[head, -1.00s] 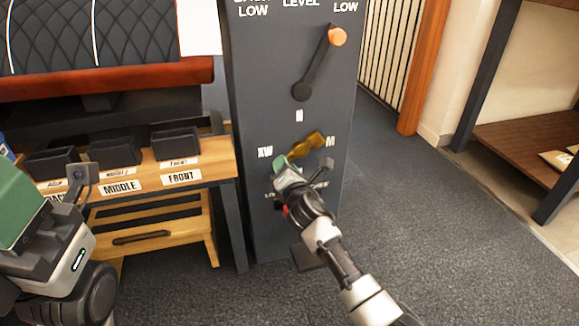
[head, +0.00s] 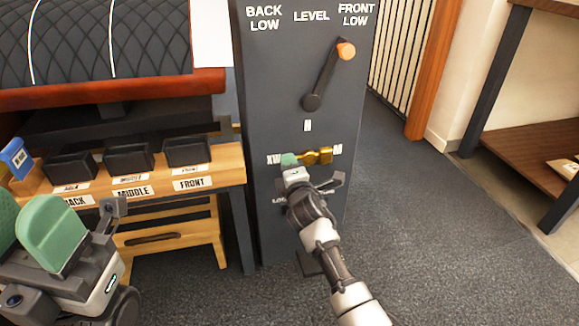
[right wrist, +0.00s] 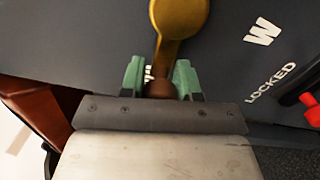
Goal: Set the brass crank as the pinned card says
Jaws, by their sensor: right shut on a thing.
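The brass crank (head: 326,155) is on the front of a dark grey post, its arm lying about level and reaching left towards the XW mark (head: 273,160). My right gripper (head: 290,160) is shut on the crank's outer end. In the right wrist view the brass arm (right wrist: 178,18) ends in a brown knob (right wrist: 160,88) between the green fingertips. The N mark (head: 307,125) is above the crank and the M mark (head: 338,149) is at its right. My left gripper (head: 24,228) is open and empty at the lower left. No readable card shows.
An orange-knobbed lever (head: 325,78) above the crank points up right towards FRONT LOW. A red knob (right wrist: 312,108) and LOCKED lettering (right wrist: 272,83) show in the wrist view. A wooden bench (head: 235,165) with labelled black trays stands left. The right floor is clear.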

